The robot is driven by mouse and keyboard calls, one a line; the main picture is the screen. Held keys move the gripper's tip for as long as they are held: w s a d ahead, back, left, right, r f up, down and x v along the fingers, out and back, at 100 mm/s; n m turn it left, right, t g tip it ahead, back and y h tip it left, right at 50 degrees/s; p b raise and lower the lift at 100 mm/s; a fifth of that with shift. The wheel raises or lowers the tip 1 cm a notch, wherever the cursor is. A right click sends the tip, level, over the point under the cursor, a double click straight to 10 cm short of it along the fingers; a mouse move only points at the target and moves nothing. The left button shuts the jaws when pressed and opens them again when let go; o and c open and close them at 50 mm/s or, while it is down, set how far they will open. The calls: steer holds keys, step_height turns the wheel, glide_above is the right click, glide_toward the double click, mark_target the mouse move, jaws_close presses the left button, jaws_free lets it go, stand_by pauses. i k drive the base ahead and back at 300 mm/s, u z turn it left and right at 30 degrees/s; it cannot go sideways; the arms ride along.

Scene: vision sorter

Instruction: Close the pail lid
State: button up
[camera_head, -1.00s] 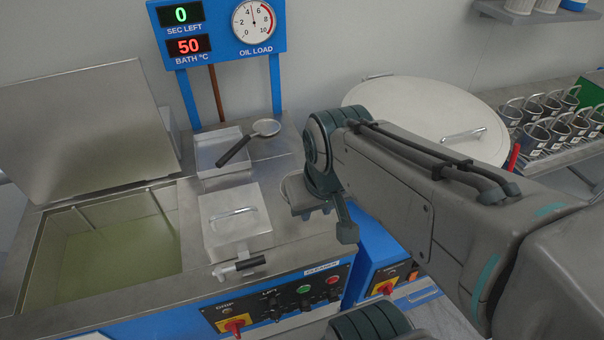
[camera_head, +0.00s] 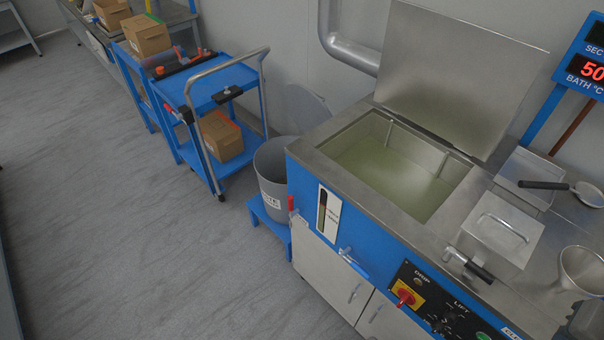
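The grey pail (camera_head: 272,178) with a white label stands upright on a low blue stand (camera_head: 268,222), between the cart and the bath machine. Its round grey lid (camera_head: 308,108) is raised behind the rim, tilted up near the wall, so the pail's mouth is open. The lid's lower part is partly hidden by the machine. Only a grey piece, probably of my arm, shows at the lower right edge, far from the pail. My gripper's fingers cannot be made out. A metal cup (camera_head: 582,268) is just above that piece; I cannot tell whether it is held.
The bath machine (camera_head: 330,265) with its raised cover (camera_head: 455,75) stands right of the pail. A blue cart (camera_head: 225,82) with a box (camera_head: 221,137) on its lower shelf is to the left. The grey floor (camera_head: 130,240) in front is clear.

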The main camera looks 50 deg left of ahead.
mark_target(305, 106)
steer(key=k, duration=1.15)
steer(key=u, duration=1.6)
steer(key=i, duration=0.95)
steer(key=u, duration=0.55)
steer(key=k, duration=1.25)
steer(key=u, duration=0.7)
steer(key=i, duration=2.5)
steer(key=z, duration=0.85)
steer(key=i, duration=1.1)
steer(key=z, duration=1.1)
